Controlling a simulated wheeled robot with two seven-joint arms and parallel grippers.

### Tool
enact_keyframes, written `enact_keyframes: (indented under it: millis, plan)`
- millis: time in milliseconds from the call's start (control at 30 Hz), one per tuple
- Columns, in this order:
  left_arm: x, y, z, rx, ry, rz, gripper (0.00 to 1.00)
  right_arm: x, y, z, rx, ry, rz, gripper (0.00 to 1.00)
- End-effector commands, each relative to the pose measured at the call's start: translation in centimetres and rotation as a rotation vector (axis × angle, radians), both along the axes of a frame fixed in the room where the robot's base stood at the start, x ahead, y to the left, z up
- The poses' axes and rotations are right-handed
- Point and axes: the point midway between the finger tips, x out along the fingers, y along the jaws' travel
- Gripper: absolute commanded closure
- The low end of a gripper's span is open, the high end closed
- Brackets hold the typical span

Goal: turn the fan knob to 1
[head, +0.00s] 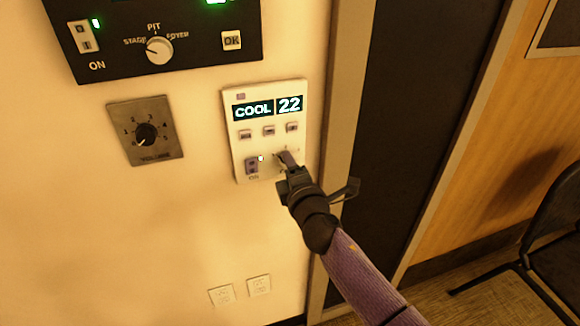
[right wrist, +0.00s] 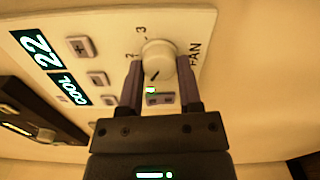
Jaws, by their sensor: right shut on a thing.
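The fan knob (right wrist: 158,58) is a round cream dial on the white climate panel (head: 233,130), with the word FAN beside it. In the right wrist view the figures 2 and 3 show by its rim. Its dark pointer line slants to the lower left of that picture, below the 2; any figure there is hidden by a finger. My right gripper (right wrist: 160,76) is shut on the knob, one finger on each side. In the head view my right gripper (head: 286,163) covers most of the knob. My left gripper is not in view.
The panel's display (head: 267,107) reads COOL 22, with several buttons under it and a lit ON switch (head: 252,165). A volume dial plate (head: 146,131) is to the left, a black control panel (head: 190,62) above. A dark door (head: 420,110) and chair (head: 556,235) are right.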

Motion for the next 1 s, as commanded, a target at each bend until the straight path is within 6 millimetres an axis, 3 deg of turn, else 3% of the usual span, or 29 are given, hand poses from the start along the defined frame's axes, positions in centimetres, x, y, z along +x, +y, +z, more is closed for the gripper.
enact_keyframes:
  millis: [200,233,400,733,1000]
  plan:
    - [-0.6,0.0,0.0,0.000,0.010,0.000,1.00,0.0,0.0,-0.1,-0.003,0.001,0.001,1.00]
    - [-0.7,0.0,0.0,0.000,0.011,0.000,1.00,0.0,0.0,-0.1,-0.003,0.001,0.001,0.53]
    - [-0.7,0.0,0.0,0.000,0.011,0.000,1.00,0.0,0.0,-0.1,-0.002,0.002,0.001,0.20]
    - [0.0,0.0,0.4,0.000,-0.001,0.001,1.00,-0.5,-0.2,0.1,0.000,0.001,0.000,0.20]
    - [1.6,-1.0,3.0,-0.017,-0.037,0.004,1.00,-6.4,-2.1,0.3,0.000,0.003,0.001,0.20]
